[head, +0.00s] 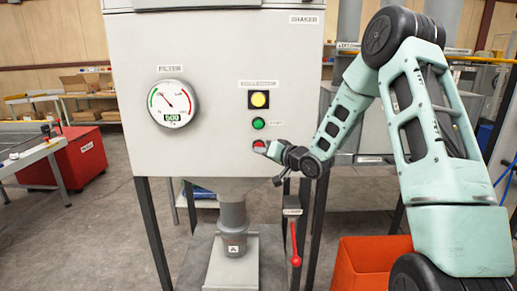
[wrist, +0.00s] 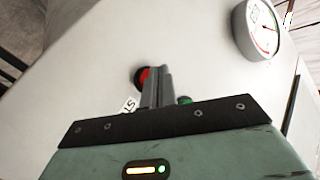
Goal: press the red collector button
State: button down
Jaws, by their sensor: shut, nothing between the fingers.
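The red collector button (head: 259,145) is the lowest in the column on the front of the grey cabinet (head: 220,60). My gripper (head: 268,149) is shut and empty, with its tips at the button's lower right in the head view. In the wrist view the red button (wrist: 142,77) shows just left of the shut fingertips (wrist: 158,72), partly covered by them. I cannot tell whether the tips touch it. The green button (head: 259,123) is above the red one; its edge also shows in the wrist view (wrist: 185,100).
A yellow button (head: 259,99) sits higher on the panel. A round filter gauge (head: 172,104) is at its left. A red lever (head: 294,245) hangs below right, near an orange bin (head: 370,262). A red crate (head: 72,158) stands at the left.

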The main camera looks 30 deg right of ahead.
jog(key=shift+s+a+b, duration=0.15)
jog(key=shift+s+a, duration=0.55)
jog(key=shift+s, duration=0.35)
jog(key=shift+s+a+b, duration=0.15)
jog(key=shift+s+a, duration=0.55)
jog(key=shift+s, duration=0.35)
jog(key=s+a+f+n+g, duration=0.2)
jog(key=s+a+n+g, duration=0.3)
jog(key=a, duration=0.6)
jog(key=s+a+f+n+g, duration=0.1)
jog(key=s+a+n+g, duration=0.15)
jog(key=s+a, duration=0.6)
jog(key=s+a+n+g+h, duration=0.1)
jog(key=s+a+g, duration=0.3)
jog(key=s, duration=0.7)
jog(key=s+a+n+g+h, duration=0.1)
jog(key=s+a+n+g, duration=0.3)
jog(key=s, duration=0.8)
jog(key=shift+s+a+r+h, duration=0.25)
jog(key=shift+a+r+h, duration=0.05)
jog(key=shift+a, duration=0.2)
